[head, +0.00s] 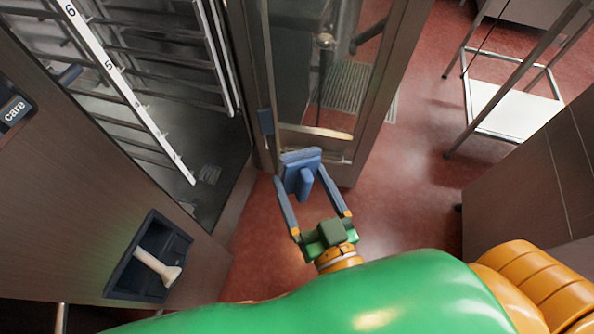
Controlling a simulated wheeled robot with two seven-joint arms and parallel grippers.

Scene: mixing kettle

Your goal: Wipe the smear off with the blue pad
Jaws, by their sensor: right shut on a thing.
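My right gripper (301,180) is shut on the blue pad (301,157). Its two dark blue fingers close around the pad's handle, and the flat pad faces away from me. The pad is close to the lower edge of a framed glass door (318,60) that stands open; I cannot tell whether it touches the door. A pale streak (316,131) runs across the low part of the glass; I cannot tell whether it is the smear or a part of the door. My left gripper is not in view.
An open steel cabinet with numbered racks (150,60) is at the left. Its front panel has a dark recess with a pale handle (157,268). A metal stand with a white shelf (512,108) is at the upper right. Brown panels (535,175) stand at the right. Red floor (415,190) between is clear.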

